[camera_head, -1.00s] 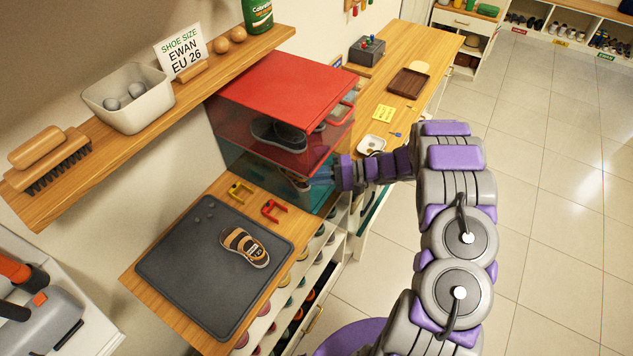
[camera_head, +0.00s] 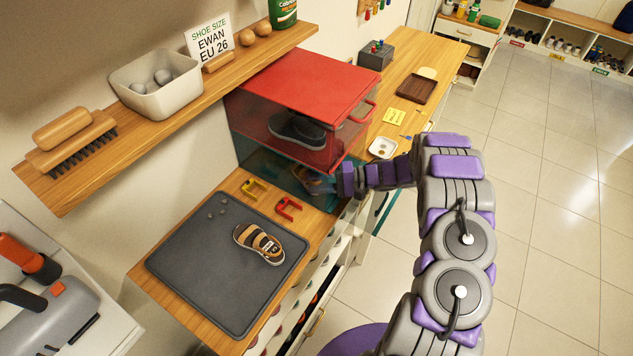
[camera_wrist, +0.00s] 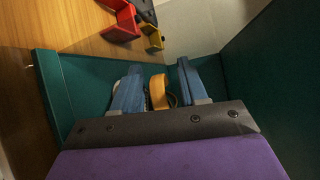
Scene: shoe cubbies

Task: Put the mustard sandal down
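The mustard sandal (camera_wrist: 158,92) shows only in part in the wrist view, as a mustard strap between my two blue fingers. My gripper (camera_wrist: 160,85) has its fingers apart, one on each side of the strap, with narrow gaps visible beside it. In the head view my gripper (camera_head: 320,184) reaches into the teal lower compartment (camera_head: 262,168) of the box from the right. The tinted walls and my arm hide most of the sandal there, and its contact with the compartment floor cannot be seen.
A red upper compartment (camera_head: 308,82) holding a dark shoe (camera_head: 297,130) sits directly above. Teal walls (camera_wrist: 258,75) stand close around my gripper. Yellow (camera_head: 254,189) and red (camera_head: 288,208) clips and a brown shoe (camera_head: 258,243) on a grey mat (camera_head: 205,285) lie nearby.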

